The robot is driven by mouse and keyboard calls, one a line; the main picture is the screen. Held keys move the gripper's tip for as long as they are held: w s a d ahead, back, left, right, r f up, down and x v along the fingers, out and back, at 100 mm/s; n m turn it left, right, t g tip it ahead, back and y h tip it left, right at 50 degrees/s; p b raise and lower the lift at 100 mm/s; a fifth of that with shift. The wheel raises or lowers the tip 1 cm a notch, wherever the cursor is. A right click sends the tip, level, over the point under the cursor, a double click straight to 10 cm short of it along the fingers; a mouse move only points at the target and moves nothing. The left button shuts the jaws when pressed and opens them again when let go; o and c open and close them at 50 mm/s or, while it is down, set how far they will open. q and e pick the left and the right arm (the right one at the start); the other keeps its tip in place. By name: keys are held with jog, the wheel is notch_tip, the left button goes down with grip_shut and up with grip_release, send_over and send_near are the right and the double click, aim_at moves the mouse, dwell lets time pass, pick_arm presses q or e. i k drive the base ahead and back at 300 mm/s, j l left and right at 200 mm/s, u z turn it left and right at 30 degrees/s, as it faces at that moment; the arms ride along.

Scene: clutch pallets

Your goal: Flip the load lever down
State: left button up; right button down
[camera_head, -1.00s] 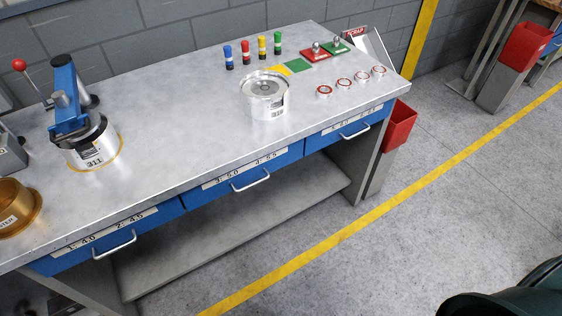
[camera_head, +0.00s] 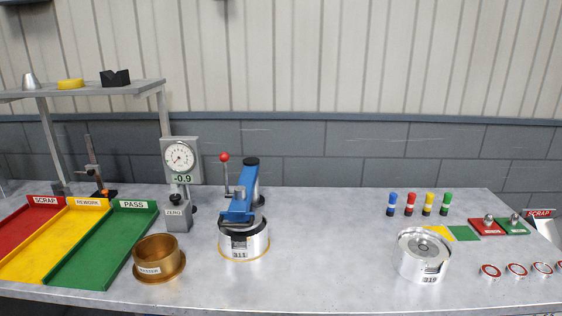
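The load lever is a thin upright rod with a red ball knob (camera_head: 224,157). It stands at the left of a blue press arm (camera_head: 240,206) at the middle left of the bench. The lever points up. Under the blue arm is a silver cylinder labelled 311 (camera_head: 243,241), with a black band at its top. It stands on a thin orange ring on the bench. Neither of my grippers is in view.
A dial gauge reading -0.9 (camera_head: 181,158) stands just left of the lever. A brass master cup (camera_head: 158,260) is in front. Red, yellow and green trays (camera_head: 102,250) lie at left. Another silver cylinder (camera_head: 422,257) stands at right; bare bench lies between the cylinders.

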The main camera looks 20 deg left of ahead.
aim_at(224, 157)
jog(key=i+j, duration=0.1)
jog(key=j, duration=0.55)
jog(key=i+j, duration=0.1)
jog(key=j, duration=0.55)
